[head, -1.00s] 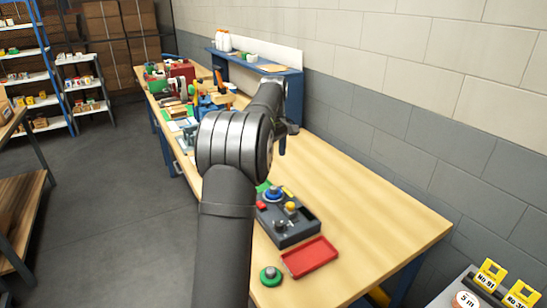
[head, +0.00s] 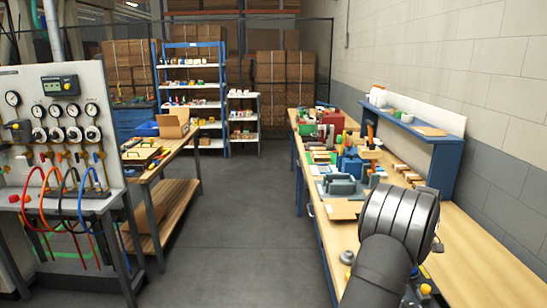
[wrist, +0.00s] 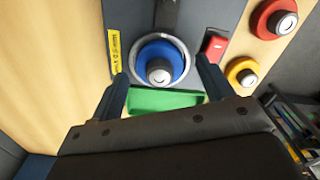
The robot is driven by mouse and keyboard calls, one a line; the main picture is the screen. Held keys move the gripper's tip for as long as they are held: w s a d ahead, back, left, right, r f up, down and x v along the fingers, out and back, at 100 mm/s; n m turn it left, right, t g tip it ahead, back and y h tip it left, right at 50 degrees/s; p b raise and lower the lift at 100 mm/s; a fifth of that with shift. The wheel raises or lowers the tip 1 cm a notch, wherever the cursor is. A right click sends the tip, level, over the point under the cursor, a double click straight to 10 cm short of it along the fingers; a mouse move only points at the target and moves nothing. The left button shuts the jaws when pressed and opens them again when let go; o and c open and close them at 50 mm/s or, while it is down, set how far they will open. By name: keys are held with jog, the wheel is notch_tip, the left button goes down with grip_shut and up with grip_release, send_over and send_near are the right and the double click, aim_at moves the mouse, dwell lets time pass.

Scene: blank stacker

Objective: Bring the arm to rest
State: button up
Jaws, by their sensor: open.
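My gripper (wrist: 165,84) is open in the wrist view, its two dark fingers apart. A blue round piece with a metal knob (wrist: 160,68) sits in a pale ring on a dark grey fixture (wrist: 208,22), just beyond and between the fingertips. I cannot tell the height between fingers and piece. A green tray (wrist: 165,101) shows between the fingers, partly hidden by my gripper's body. In the head view my arm covers the gripper and most of the fixture at the lower right.
In the wrist view a red block (wrist: 215,46), a red knobbed piece (wrist: 274,18) and a yellow one (wrist: 241,72) are to the right. The wooden bench (head: 480,250) runs along the wall, crowded farther back. A gauge panel (head: 60,115) stands left; the floor (head: 235,220) between is clear.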

jog(key=shift+r, duration=1.2)
